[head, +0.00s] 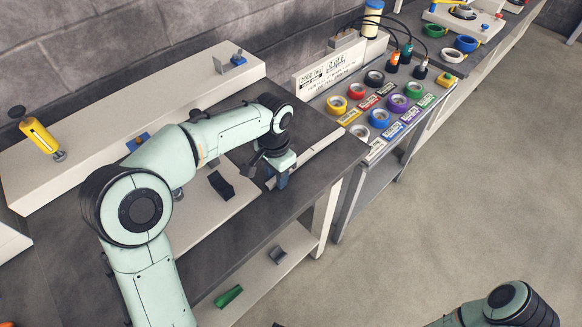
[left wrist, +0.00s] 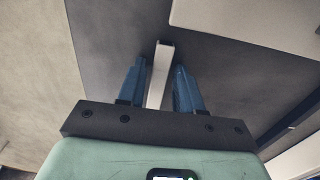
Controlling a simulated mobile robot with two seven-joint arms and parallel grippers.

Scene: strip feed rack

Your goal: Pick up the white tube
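The white tube (head: 312,153) is a long, straight, pale bar on the dark bench top in the head view, near the bench's right end. My left gripper (head: 276,184) is pointing down over its near end. In the left wrist view the tube (left wrist: 159,76) runs between the two blue fingers of my left gripper (left wrist: 158,82). The fingers are apart, with narrow gaps beside the tube, so the gripper looks open around it. My right arm (head: 505,308) shows only in part at the bottom right; its gripper is out of view.
A black bracket-like piece (head: 221,185) lies left of the gripper on a pale board. A raised white ledge (head: 130,125) runs along the wall with a yellow cylinder (head: 39,136). A side table at right holds colored tape rolls (head: 397,103). A lower shelf holds a green piece (head: 229,296).

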